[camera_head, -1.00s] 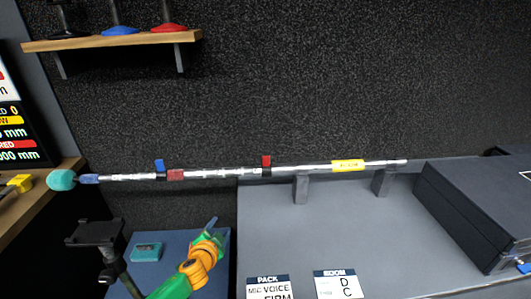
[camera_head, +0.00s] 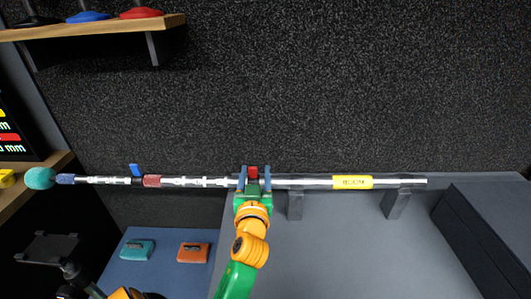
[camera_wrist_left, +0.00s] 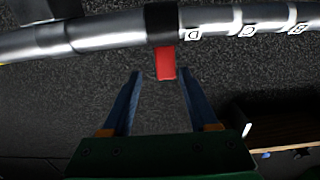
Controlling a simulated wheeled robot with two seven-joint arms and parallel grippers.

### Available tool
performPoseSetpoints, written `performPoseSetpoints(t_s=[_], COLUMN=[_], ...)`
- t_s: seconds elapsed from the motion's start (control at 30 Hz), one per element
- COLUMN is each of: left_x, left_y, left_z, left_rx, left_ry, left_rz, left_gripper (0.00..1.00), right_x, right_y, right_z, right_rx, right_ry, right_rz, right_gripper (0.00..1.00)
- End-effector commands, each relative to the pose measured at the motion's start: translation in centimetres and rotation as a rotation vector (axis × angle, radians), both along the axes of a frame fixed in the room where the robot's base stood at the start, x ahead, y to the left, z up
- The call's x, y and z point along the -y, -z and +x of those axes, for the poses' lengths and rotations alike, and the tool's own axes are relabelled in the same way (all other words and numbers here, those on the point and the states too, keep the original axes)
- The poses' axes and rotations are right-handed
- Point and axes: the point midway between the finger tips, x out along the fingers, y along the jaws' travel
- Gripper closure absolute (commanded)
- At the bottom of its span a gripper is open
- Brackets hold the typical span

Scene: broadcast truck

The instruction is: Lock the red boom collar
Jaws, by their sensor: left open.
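The silver boom pole (camera_head: 300,181) lies level across the view on grey supports. The red boom collar (camera_head: 253,172) is a black band with a red lever near its middle. The lever stands up in the head view, and in the left wrist view the red lever (camera_wrist_left: 166,62) points toward my gripper. My left gripper (camera_head: 254,174) is open at the collar, one blue finger on each side of the lever. In the left wrist view its fingertips (camera_wrist_left: 160,75) flank the lever's end with gaps on both sides.
A blue lever (camera_head: 135,170) and a dark red band (camera_head: 152,181) are further left on the pole. A yellow label (camera_head: 352,182) is at right. A teal case (camera_head: 137,250) and an orange case (camera_head: 193,252) lie below. A dark box (camera_head: 490,230) is at right.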

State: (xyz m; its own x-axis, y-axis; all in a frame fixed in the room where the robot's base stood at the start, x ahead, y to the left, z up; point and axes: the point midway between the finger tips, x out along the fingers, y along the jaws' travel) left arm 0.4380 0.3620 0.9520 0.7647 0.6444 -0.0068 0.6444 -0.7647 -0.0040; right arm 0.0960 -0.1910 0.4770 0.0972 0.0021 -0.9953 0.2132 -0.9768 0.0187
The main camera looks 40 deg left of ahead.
Motion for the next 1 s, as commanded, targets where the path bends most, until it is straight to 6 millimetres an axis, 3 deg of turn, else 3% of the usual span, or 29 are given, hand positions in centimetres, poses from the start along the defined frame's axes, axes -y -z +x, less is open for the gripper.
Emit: performPoseSetpoints(t_s=[0.3, 0.6, 0.83, 1.0], left_x=[-3.7, -4.1, -4.0, -4.1], left_y=[-0.1, 0.0, 0.0, -0.2], left_z=[4.3, 4.7, 4.7, 4.8], left_rx=[-0.001, -0.001, -0.001, -0.007], left_ry=[0.0, 0.0, 0.0, 0.0], left_rz=[0.002, 0.002, 0.002, -0.004], left_gripper=[0.4, 0.4, 1.0, 1.0], right_x=[-0.2, -0.3, -0.3, -0.3], right_y=[-0.8, -0.8, -0.8, -1.3], right_z=[-1.2, -0.8, -0.7, -0.7], right_rx=[-0.024, -0.014, -0.014, -0.013], right_ry=[0.002, 0.001, 0.001, 0.001], right_rz=[0.003, 0.005, 0.004, 0.004], right_gripper=[0.25, 0.25, 0.25, 0.25])
